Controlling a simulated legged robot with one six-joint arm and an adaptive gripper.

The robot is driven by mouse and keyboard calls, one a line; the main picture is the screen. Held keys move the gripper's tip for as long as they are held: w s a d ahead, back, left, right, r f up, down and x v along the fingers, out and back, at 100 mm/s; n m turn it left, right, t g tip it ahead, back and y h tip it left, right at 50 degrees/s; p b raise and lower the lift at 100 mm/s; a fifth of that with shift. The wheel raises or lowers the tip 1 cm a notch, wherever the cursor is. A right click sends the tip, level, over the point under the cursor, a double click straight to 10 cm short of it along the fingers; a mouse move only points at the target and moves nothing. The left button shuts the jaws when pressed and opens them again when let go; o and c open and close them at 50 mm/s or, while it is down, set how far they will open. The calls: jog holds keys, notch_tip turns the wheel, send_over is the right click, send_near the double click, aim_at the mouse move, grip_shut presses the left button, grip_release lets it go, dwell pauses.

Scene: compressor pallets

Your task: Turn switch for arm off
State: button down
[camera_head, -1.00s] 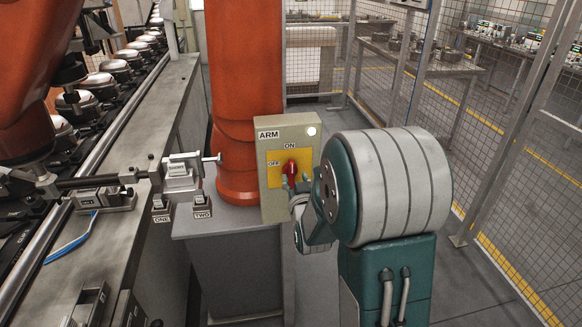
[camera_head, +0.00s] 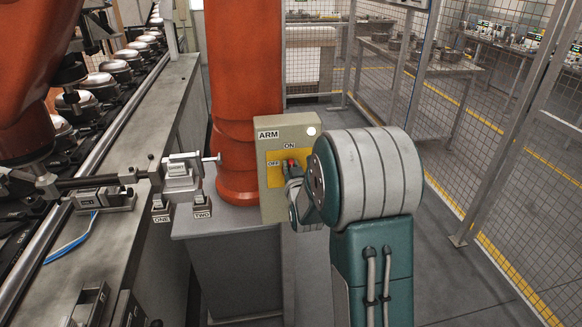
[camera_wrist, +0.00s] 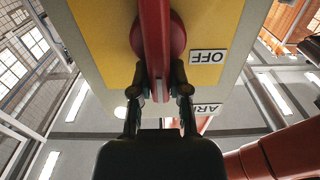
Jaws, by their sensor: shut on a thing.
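The grey switch box labelled ARM (camera_head: 273,205) stands beside the orange column, with a yellow plate marked ON and OFF. Its red rotary switch (camera_head: 291,162) is mostly hidden by my gripper (camera_head: 294,180) in the head view. In the wrist view the red switch handle (camera_wrist: 154,30) runs lengthwise between the two fingers of my gripper (camera_wrist: 160,88), which is shut on it. The OFF label (camera_wrist: 209,57) lies to the right of the handle there. The exact angle of the switch is hard to tell in the head view.
A white round lamp (camera_head: 311,131) sits on the box's upper right corner. The orange column (camera_head: 240,80) stands just left of the box. Small ONE and TWO blocks (camera_head: 202,203) are on the ledge at left. A wire mesh fence (camera_head: 480,120) stands at right.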

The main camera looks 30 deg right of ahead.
aim_at(279, 171)
jog(key=shift+a+f+n, duration=0.1)
jog(key=shift+n, duration=0.2)
jog(key=n, duration=0.4)
jog(key=a+f+n, duration=0.1)
jog(key=n, duration=0.3)
jog(key=a+f+n, duration=0.1)
jog(key=n, duration=0.3)
jog(key=shift+w+a+n, duration=0.15)
jog(key=shift+w+n, duration=0.15)
jog(key=shift+n, duration=0.1)
jog(key=shift+a+f+n, duration=0.1)
jog(key=shift+f+n, duration=0.2)
jog(key=shift+n, duration=0.85)
jog(key=shift+f+n, duration=0.25)
jog(key=shift+n, duration=0.9)
jog(key=c, duration=0.6)
grip_release()
jog(key=shift+f, duration=0.1)
jog(key=shift+r, duration=0.2)
